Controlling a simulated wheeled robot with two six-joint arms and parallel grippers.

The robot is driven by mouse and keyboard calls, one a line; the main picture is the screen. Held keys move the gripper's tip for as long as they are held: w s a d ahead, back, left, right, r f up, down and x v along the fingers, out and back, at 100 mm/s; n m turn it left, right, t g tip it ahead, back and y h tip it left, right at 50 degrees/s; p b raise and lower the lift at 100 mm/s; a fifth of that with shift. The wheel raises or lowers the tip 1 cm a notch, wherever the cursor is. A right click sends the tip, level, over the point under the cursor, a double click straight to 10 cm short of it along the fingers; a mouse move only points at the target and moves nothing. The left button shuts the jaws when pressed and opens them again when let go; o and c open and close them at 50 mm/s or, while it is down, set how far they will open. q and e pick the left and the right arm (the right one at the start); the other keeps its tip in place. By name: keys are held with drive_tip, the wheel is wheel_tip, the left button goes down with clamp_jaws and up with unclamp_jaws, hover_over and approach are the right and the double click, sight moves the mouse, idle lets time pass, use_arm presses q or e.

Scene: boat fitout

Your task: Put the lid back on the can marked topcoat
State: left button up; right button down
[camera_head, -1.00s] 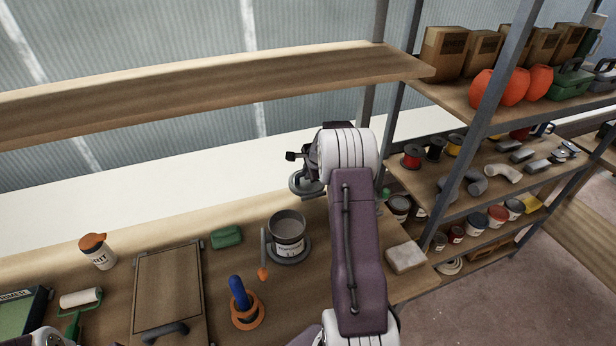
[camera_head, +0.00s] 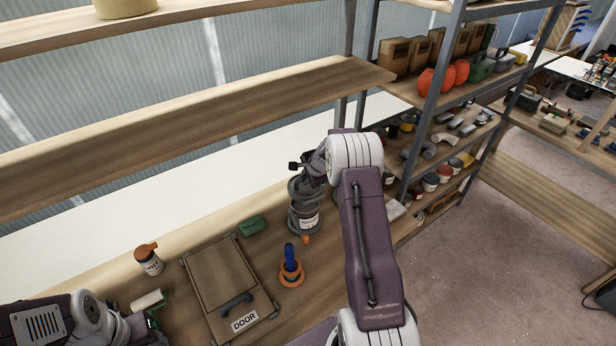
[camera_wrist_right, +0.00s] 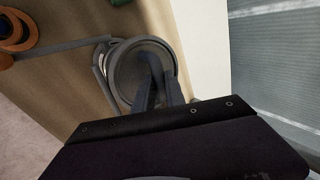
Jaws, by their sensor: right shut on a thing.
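The can (camera_head: 304,219) stands upright on the bench, with a pale label whose words are too small to read surely. My right gripper (camera_head: 308,172) is shut on a round grey lid (camera_head: 297,189) and holds it just above the can's mouth. In the right wrist view, the right gripper's fingers (camera_wrist_right: 156,76) meet the middle of the lid (camera_wrist_right: 127,72), which hides most of the can. I cannot tell whether the lid touches the rim. My left gripper (camera_head: 140,324) is at the lower left, away from the can; its jaws are unclear.
A green block (camera_head: 252,226) lies left of the can. A blue-handled tool in an orange ring (camera_head: 291,277) stands in front. A hatch marked DOOR (camera_head: 218,273), an orange-capped bottle (camera_head: 149,260) and a roller (camera_head: 149,299) are farther left. A wooden shelf (camera_head: 200,120) overhangs behind.

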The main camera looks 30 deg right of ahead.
sight(305, 188)
drive_tip(key=shift+w+d+f, duration=0.1)
drive_tip(key=shift+d+f, duration=0.1)
drive_tip(key=shift+f, duration=0.25)
drive_tip(key=f+b, duration=0.1)
drive_tip(key=b, duration=0.1)
drive_tip(key=a+f+b, duration=0.1)
drive_tip(key=f+b, duration=0.1)
drive_tip(key=shift+s+a+f, duration=0.1)
drive_tip(key=shift+s+f, duration=0.1)
drive_tip(key=shift+f, duration=0.05)
drive_tip(key=shift+w+d+f+b, duration=0.1)
drive_tip(key=shift+d+f+b, duration=0.05)
drive_tip(key=shift+f+b, duration=0.45)
drive_tip(key=shift+d+f+b, duration=0.1)
drive_tip(key=shift+f+b, duration=0.35)
drive_tip(key=shift+f, duration=0.1)
drive_tip(key=shift+d+f, duration=0.1)
drive_tip(key=shift+f, duration=0.1)
drive_tip(key=shift+a+r, duration=0.2)
drive_tip(key=shift+r, duration=0.05)
drive_tip(key=shift+d+f, duration=0.15)
drive_tip(key=shift+f, duration=0.1)
drive_tip(key=shift+f+b, duration=0.25)
drive_tip(key=shift+b, duration=0.3)
drive_tip(key=c, duration=1.3)
unclamp_jaws()
